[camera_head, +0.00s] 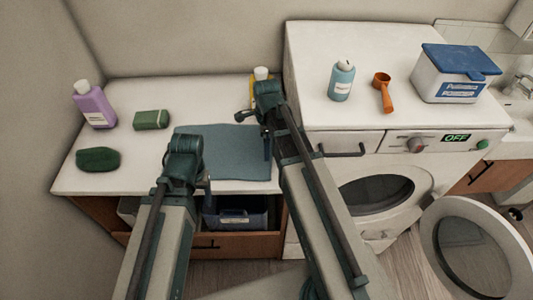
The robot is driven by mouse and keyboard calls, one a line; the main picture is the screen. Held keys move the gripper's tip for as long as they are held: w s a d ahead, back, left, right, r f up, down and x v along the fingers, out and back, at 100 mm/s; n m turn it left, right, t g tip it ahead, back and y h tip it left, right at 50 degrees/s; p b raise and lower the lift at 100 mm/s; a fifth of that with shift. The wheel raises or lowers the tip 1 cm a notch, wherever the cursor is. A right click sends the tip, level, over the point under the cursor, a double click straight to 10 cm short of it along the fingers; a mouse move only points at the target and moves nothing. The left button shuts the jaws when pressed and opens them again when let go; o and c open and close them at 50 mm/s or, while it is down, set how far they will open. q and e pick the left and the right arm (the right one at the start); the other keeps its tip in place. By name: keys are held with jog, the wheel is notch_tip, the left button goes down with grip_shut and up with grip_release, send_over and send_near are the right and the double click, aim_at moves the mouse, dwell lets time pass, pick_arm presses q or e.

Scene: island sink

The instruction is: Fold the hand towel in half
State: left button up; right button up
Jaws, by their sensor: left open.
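The hand towel (230,148) is a blue-grey cloth lying flat on the white counter, with its front edge close to the counter's front edge. My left gripper (207,186) is open at the towel's front left part; its arm hides some of the towel's left side. I cannot tell whether it touches the cloth. My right gripper (267,143) is by the towel's right side, and its arm covers the right edge. Its fingers are too small and hidden to read.
On the white counter (70,181) stand a purple bottle (94,107), a green box (151,120) and a dark green soap-like item (98,159). A yellow bottle (262,73) is behind my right arm. The washing machine (310,110) rises at right, its round door (450,208) open.

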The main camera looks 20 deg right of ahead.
jog(key=shift+c, duration=0.3)
grip_shut()
dwell(0.8)
